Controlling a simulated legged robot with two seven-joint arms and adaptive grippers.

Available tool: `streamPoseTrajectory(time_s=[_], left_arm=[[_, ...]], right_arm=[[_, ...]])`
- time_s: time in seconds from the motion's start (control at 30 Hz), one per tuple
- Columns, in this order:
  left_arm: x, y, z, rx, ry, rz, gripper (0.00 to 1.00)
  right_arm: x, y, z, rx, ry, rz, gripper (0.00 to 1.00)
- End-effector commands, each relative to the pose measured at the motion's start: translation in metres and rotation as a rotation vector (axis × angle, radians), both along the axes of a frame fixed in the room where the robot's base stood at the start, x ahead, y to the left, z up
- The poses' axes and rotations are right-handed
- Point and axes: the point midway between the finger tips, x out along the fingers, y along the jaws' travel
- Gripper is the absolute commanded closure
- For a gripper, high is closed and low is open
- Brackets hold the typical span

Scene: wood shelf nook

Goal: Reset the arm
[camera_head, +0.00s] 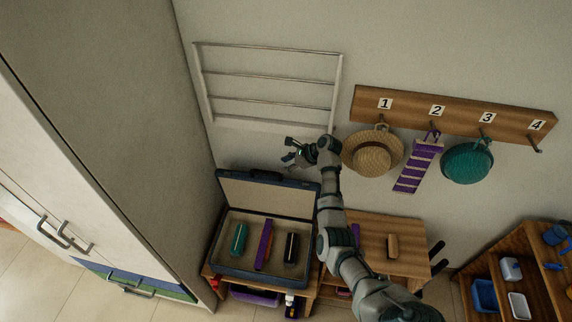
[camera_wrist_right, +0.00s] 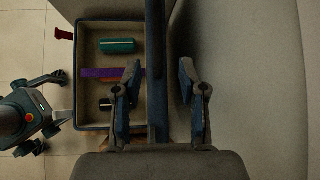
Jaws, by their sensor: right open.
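My right gripper (camera_head: 297,155) is raised in front of the pale wall, below the wall rack and left of the straw hat. It is open, and nothing shows between its fingers. In the right wrist view its two fingers (camera_wrist_right: 159,72) are spread apart, with the edge of the open case's lid behind them. My right arm comes up from the lower right and partly covers the wooden stand. My left gripper does not show in the head view.
An open blue case (camera_head: 222,262) with a teal cylinder (camera_head: 239,238), a purple item (camera_head: 264,244) and a black item (camera_head: 291,247) lies below. A tall cabinet (camera_head: 110,150) bounds the left.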

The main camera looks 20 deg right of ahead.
Motion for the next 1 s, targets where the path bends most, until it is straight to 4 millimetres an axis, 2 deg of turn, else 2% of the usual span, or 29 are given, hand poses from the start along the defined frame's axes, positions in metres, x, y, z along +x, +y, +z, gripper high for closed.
streamPoseTrajectory(time_s=[0.37,0.47,0.53,0.57,0.67,0.7,0.77,0.8,0.9,1.0], left_arm=[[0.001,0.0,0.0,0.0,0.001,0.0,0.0],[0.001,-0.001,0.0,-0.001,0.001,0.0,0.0],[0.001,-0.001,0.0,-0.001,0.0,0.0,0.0],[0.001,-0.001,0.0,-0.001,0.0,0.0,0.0],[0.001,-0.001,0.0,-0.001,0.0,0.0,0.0],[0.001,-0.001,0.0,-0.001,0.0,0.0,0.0],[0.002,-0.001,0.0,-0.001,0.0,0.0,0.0],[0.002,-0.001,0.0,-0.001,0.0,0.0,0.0],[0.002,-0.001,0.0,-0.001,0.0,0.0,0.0],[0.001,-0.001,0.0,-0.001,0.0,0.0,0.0]], right_arm=[[0.0,0.0,-0.001,-0.001,0.0,0.001,0.59],[-0.008,-0.003,-0.013,-0.046,-0.005,0.021,0.59],[-0.024,-0.008,-0.034,-0.138,-0.02,0.073,0.59],[-0.035,-0.01,-0.047,-0.195,-0.03,0.109,0.59],[-0.084,-0.015,-0.095,-0.437,-0.07,0.298,0.59],[-0.109,-0.015,-0.113,-0.543,-0.087,0.401,0.59],[-0.148,-0.01,-0.136,-0.691,-0.116,0.574,0.59],[-0.174,-0.006,-0.148,-0.78,-0.136,0.695,0.59],[-0.239,0.012,-0.167,-0.956,-0.193,0.998,0.59],[-0.288,0.029,-0.173,-1.061,-0.251,1.239,0.59]])
